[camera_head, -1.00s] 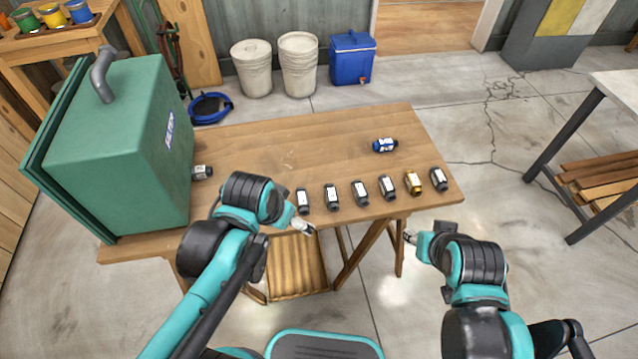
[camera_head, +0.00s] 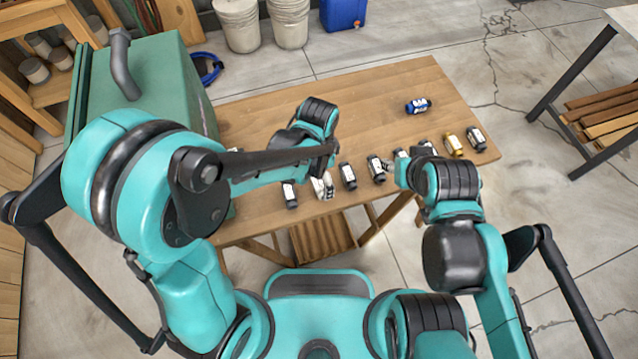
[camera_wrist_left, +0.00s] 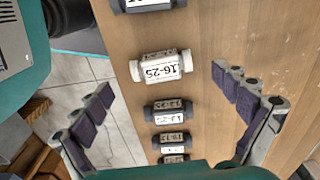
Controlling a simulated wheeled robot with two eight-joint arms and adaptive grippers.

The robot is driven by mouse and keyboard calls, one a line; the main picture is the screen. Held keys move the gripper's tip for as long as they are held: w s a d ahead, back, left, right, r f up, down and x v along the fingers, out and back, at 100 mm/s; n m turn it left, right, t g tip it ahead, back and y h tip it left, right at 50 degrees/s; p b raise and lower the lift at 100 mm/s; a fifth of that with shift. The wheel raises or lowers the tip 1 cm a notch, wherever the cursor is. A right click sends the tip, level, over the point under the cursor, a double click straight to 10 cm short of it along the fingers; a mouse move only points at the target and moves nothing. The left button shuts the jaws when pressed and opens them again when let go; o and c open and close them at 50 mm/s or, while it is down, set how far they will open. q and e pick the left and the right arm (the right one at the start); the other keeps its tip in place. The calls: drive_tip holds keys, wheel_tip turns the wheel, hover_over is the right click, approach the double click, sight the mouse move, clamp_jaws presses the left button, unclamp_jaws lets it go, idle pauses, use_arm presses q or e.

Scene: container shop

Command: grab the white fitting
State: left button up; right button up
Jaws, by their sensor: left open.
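The white fitting (camera_wrist_left: 160,67), labelled 16-25, lies in a row of dark fittings on the wooden table. In the left wrist view it is near the middle, between the spread fingers and touching neither. In the head view it shows partly as a white piece (camera_head: 319,189) below my left wrist. My left gripper (camera_wrist_left: 165,82) is open and empty above the row; its arm hides much of it in the head view. My right gripper (camera_head: 391,168) is over the table's front edge near the row; its fingers are too small to judge.
A dark fitting (camera_wrist_left: 148,4) lies on one side of the white one and another (camera_wrist_left: 167,111) on the other. A gold fitting (camera_head: 453,145) and a blue one (camera_head: 418,105) lie farther right. A green box (camera_head: 160,75) stands at the table's left.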

sight(319, 182)
use_arm(q)
wheel_tip(319, 182, down, 4)
drive_tip(key=shift+w+d+f+b, duration=0.1)
drive_tip(key=shift+b, duration=0.8)
drive_tip(key=shift+c, duration=1)
drive_tip(key=c, duration=1.1)
drive_tip(key=shift+o, duration=0.2)
